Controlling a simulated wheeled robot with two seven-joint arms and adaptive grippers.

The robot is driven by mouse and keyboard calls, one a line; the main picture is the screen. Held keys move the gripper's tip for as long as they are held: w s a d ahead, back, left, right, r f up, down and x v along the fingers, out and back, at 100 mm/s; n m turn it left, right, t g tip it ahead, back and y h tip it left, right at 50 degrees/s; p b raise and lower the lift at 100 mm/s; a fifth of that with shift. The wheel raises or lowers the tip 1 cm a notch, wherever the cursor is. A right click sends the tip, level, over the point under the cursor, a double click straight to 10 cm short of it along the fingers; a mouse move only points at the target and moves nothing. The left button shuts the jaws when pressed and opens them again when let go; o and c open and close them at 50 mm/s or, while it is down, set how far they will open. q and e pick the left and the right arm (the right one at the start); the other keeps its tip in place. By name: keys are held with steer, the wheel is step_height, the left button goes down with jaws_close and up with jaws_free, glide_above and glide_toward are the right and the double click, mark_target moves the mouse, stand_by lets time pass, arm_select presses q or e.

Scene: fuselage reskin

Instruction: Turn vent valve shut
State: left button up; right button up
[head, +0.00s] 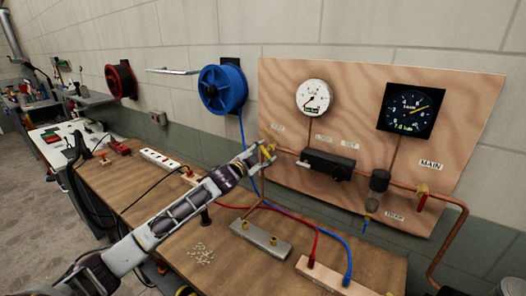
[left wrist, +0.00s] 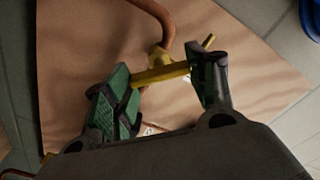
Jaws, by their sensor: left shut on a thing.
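The vent valve's yellow handle (head: 268,152) sits at the left end of the copper pipe on the wooden panel. My left gripper (head: 257,153) reaches it from the left and is shut on it. In the left wrist view the yellow handle (left wrist: 162,74) lies crosswise between the two green-padded fingers, and my left gripper (left wrist: 165,85) spans it. The handle's far end sticks out past the right finger. Part of the valve body is hidden behind the fingers. My right gripper is not in view.
The panel (head: 350,83) carries a white round gauge (head: 313,97), a black square gauge (head: 410,110) and a red-handled main valve (head: 422,197). Red and blue hoses (head: 318,232) run across the bench below, near metal blocks. A blue reel (head: 222,90) hangs left of the panel.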

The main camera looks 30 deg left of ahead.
arm_select(q)
steer(key=m+p, duration=0.1)
steer(key=m, duration=0.3)
steer(key=shift+m, duration=0.4)
steer(key=m+p, duration=0.1)
steer(key=m, duration=0.2)
steer(key=shift+f, duration=0.15)
steer(key=shift+m, duration=0.6)
steer(key=o, duration=1)
steer(key=shift+s, duration=0.2)
